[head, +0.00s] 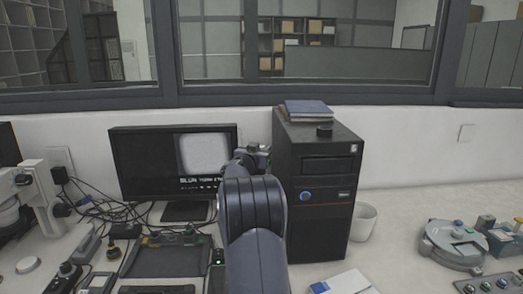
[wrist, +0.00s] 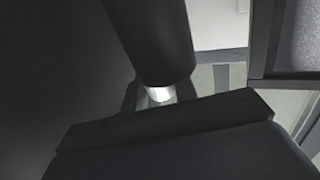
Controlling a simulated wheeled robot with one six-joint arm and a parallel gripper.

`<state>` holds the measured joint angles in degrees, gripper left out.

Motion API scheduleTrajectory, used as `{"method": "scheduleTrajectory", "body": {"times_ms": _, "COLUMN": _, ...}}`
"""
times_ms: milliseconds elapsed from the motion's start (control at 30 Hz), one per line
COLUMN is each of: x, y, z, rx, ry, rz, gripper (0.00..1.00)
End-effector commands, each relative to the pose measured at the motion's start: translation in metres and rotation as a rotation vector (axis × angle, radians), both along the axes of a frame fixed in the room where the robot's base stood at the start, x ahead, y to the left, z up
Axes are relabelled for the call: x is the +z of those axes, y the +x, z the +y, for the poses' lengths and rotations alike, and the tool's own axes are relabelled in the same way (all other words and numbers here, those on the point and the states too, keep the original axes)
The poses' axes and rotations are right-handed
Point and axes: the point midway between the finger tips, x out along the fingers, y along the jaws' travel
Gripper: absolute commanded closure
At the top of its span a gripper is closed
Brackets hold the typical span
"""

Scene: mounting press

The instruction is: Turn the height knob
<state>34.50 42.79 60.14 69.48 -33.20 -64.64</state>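I cannot tell for sure which part is the height knob. A round grey device (head: 455,243), which may be the press, stands on the bench at the right. A panel with several small knobs (head: 490,285) is in front of it, cut by the picture's lower edge. My gripper (head: 254,156) is far from both, raised in front of the gap between the monitor and the black computer tower. It is small and partly behind my arm, so its fingers cannot be made out. The wrist view shows mostly dark surfaces close up, with a dark cylinder (wrist: 155,40) ending in a bright white tip.
The monitor (head: 150,165) is left of my arm, the black tower (head: 318,220) right of it. Books (head: 307,109) and a small black disc lie on the tower. A white cup (head: 363,222) stands beside it. Cables and small devices crowd the left. A microscope-like device (head: 42,195) stands there.

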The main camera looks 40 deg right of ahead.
Motion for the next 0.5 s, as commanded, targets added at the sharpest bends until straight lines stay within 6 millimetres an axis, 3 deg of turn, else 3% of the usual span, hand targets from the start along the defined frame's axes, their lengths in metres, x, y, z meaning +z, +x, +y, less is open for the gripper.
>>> {"method": "scheduleTrajectory", "body": {"times_ms": 300, "x": 0.0001, "y": 0.0, "z": 0.0002, "rx": 0.0, "ry": 0.0, "rz": 0.0, "gripper": 0.97}}
{"method": "scheduleTrajectory", "body": {"times_ms": 500, "x": -0.0008, "y": -0.0005, "z": -0.0006, "rx": 0.047, "ry": -0.005, "rz": -0.004, "gripper": 0.97}}
